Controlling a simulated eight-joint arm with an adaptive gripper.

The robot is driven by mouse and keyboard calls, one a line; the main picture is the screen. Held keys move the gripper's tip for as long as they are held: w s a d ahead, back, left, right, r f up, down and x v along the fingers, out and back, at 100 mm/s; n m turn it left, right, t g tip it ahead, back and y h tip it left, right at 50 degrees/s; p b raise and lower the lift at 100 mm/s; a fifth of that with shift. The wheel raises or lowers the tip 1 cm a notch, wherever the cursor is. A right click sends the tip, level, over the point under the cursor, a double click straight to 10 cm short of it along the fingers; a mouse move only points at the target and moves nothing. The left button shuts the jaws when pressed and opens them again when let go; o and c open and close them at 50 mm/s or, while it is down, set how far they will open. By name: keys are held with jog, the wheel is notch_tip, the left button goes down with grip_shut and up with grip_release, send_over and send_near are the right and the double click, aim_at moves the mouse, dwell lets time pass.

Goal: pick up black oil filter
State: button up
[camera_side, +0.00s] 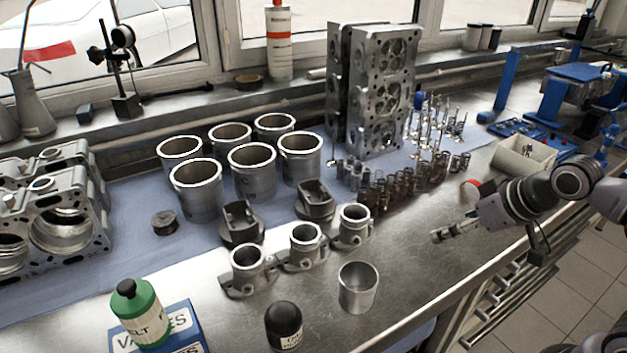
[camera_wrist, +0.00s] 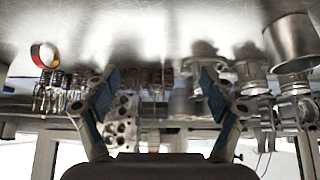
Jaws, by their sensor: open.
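The black oil filter (camera_side: 284,325) stands upright near the front edge of the bench in the side view. It has a rounded black top and a white label low on its side. It does not show in the wrist view. My gripper (camera_side: 437,237) is over the right part of the bench, well to the right of the filter and farther back. In the wrist view my gripper (camera_wrist: 160,80) shows its two blue-padded fingers spread apart with nothing held between them.
A metal cup (camera_side: 357,287) stands just right of the filter. Small metal housings (camera_side: 305,246) stand behind it. Bare bench lies between cup and gripper. An orange ring (camera_side: 471,187) lies behind my gripper.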

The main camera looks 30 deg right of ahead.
jog(key=shift+a, duration=0.1)
jog(key=shift+c, duration=0.3)
notch_tip(320, 180, up, 3)
jog(key=n+g, duration=0.7)
jog(key=n, duration=1.4)
send_over(286, 324)
jog(key=w, duration=0.2)
jog(key=shift+w+d+r, duration=0.1)
jog(key=shift+d+r, duration=0.05)
jog(key=shift+d, duration=0.2)
jog(key=shift+a+f, duration=0.2)
jog(key=f, duration=1)
jog(key=shift+d+f, duration=0.25)
